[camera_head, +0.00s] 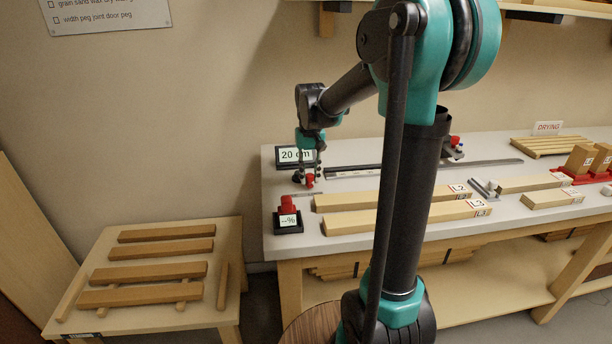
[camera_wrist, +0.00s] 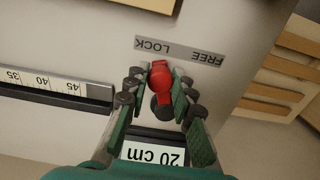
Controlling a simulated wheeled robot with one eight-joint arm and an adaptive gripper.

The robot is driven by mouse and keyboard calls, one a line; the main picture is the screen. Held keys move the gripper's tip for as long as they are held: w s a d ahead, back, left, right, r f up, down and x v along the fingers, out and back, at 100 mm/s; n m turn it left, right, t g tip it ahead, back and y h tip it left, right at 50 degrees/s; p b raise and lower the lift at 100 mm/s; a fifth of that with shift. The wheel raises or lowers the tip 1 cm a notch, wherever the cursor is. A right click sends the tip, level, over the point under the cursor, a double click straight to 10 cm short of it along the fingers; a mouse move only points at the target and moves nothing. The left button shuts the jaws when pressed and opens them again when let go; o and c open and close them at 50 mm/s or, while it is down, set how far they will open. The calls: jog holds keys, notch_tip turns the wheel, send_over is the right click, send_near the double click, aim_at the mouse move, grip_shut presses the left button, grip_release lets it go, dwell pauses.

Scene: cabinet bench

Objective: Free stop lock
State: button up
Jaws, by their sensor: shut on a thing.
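The stop lock is a red lever (camera_wrist: 160,80) on a dark round base, in the middle of the wrist view. A label strip (camera_wrist: 180,50) beside it reads FREE and LOCK, upside down in this view. The lever points toward the strip, nearer the LOCK word. My gripper (camera_wrist: 161,85) has its two green-padded fingers on either side of the red lever and is shut on it. In the head view my gripper (camera_head: 309,175) is at the left end of the bench, over the red lever (camera_head: 309,181). The lever's underside is hidden.
A 20 cm display (camera_head: 290,155) stands right behind the lock. A ruler rail (camera_head: 350,172) runs to the right. A black box with a red knob (camera_head: 288,222) is at the bench's front left corner. Labelled boards (camera_head: 390,197) lie in front of the rail.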

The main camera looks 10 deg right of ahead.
jog(key=shift+a, duration=0.15)
jog(key=shift+s+a, duration=0.2)
jog(key=shift+a, duration=0.85)
jog(key=shift+w+a, duration=0.1)
jog(key=shift+a, duration=0.8)
jog(key=shift+c, duration=0.2)
jog(key=shift+o, duration=0.2)
jog(key=shift+a, duration=0.15)
jog(key=shift+w+a, duration=0.4)
jog(key=shift+a, duration=0.4)
jog(key=shift+c, duration=0.2)
jog(key=shift+w+a, duration=0.2)
jog(key=shift+a, duration=0.1)
